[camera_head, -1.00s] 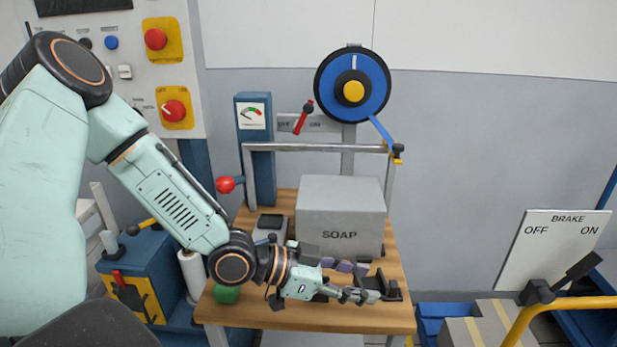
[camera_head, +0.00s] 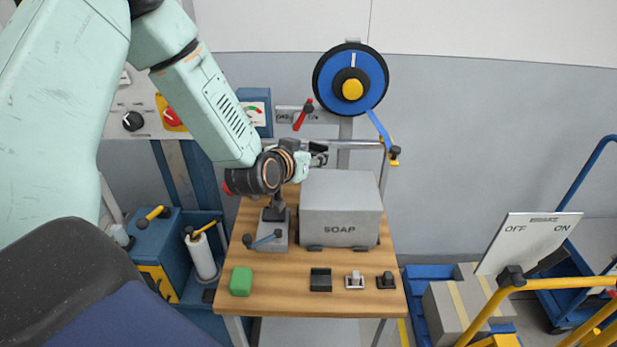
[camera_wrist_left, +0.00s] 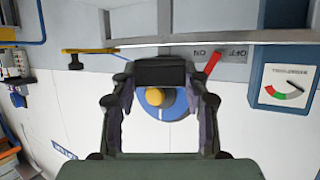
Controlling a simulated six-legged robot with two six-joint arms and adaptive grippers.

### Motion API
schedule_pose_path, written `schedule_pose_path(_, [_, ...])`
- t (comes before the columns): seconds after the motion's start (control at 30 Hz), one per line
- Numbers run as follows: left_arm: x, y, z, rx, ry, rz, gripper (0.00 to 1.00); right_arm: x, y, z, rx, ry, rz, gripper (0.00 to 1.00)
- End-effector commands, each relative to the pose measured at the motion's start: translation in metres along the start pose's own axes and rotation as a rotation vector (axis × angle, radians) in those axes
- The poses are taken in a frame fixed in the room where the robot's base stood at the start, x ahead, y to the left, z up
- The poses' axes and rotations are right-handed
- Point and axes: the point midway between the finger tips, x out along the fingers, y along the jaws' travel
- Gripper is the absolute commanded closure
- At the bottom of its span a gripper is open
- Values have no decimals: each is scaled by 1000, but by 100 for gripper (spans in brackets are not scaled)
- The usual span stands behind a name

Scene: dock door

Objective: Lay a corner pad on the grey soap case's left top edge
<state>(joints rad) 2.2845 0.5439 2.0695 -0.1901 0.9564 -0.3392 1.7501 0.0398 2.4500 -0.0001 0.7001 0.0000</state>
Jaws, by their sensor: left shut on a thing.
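The grey soap case (camera_head: 340,210), marked SOAP, stands on the wooden table. My left gripper (camera_head: 318,155) is at its top left, toward the back; part of the gripper is hidden by my own arm. In the left wrist view my left gripper (camera_wrist_left: 160,85) is shut on a dark corner pad (camera_wrist_left: 160,71), held between the fingertips. I cannot tell whether the pad touches the case. A dark pad (camera_head: 320,279), a small pale piece (camera_head: 355,281) and another dark piece (camera_head: 386,281) lie on the table in front of the case. My right gripper is not in view.
A green block (camera_head: 241,281) lies at the table's (camera_head: 290,300) front left. The blue strap reel (camera_head: 351,82) and red lever (camera_head: 303,115) are behind. The brake panel (camera_head: 530,243) is at the right.

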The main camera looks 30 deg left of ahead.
Motion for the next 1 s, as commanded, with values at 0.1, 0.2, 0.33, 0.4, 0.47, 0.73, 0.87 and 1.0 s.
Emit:
schedule_pose_path(0.1, [0,-9,-8,-16,0,-41,75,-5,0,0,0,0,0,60])
schedule_pose_path(0.2, [4,-13,-2,-21,-3,-55,75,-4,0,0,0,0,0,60])
schedule_pose_path(0.33, [13,-14,21,-20,-6,-55,75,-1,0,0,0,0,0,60])
schedule_pose_path(0.4, [17,-15,31,-21,-5,-56,75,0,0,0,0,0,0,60])
schedule_pose_path(0.47, [20,-15,38,-21,-3,-56,75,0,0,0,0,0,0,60])
schedule_pose_path(0.73, [30,-15,64,-21,-5,-54,75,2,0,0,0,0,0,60])
schedule_pose_path(0.87, [37,-15,79,-21,-3,-54,75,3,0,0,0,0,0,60])
schedule_pose_path(1.0, [40,-15,84,-23,-1,-54,75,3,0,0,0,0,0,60])
